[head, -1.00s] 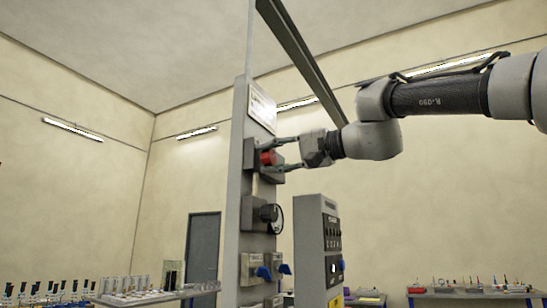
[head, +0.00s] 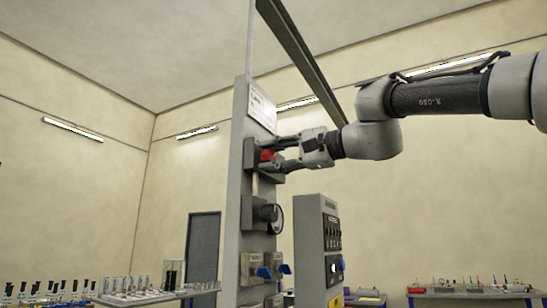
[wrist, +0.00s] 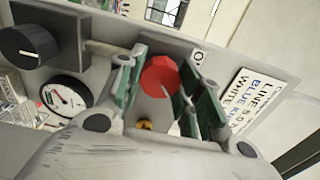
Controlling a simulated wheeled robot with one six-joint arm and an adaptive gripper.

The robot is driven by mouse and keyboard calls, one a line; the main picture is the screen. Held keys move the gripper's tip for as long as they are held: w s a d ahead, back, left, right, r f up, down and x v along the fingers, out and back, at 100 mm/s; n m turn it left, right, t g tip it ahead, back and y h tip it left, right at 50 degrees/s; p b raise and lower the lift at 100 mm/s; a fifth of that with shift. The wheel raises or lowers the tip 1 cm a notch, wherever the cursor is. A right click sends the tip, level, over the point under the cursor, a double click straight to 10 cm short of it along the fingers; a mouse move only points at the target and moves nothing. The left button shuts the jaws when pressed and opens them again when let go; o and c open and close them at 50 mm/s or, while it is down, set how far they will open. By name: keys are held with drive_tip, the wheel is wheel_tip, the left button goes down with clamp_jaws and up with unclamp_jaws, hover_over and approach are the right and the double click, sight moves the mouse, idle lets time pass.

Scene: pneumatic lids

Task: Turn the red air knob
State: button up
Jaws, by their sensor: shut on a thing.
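The red air knob (head: 267,156) sits on a grey box high on the upright grey panel (head: 236,190) in the head view. In the wrist view the red knob (wrist: 159,76) shows its faceted round face between two green-padded fingers. My gripper (head: 276,158) reaches it from the right and is shut on it. In the wrist view the fingers of my gripper (wrist: 164,88) lie on either side of the knob. The knob's far side and its base are partly hidden by the fingers.
A pressure gauge (wrist: 65,98) and a black knob (wrist: 30,42) are on the same panel, close to my fingers. A printed label (wrist: 255,100) is on the other side. A grey control box (head: 312,240) stands below my wrist. Blue handles (head: 263,271) are lower down.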

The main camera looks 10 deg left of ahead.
drive_tip(key=o, duration=1)
drive_tip(key=shift+d, duration=0.1)
drive_tip(key=v, duration=1.2)
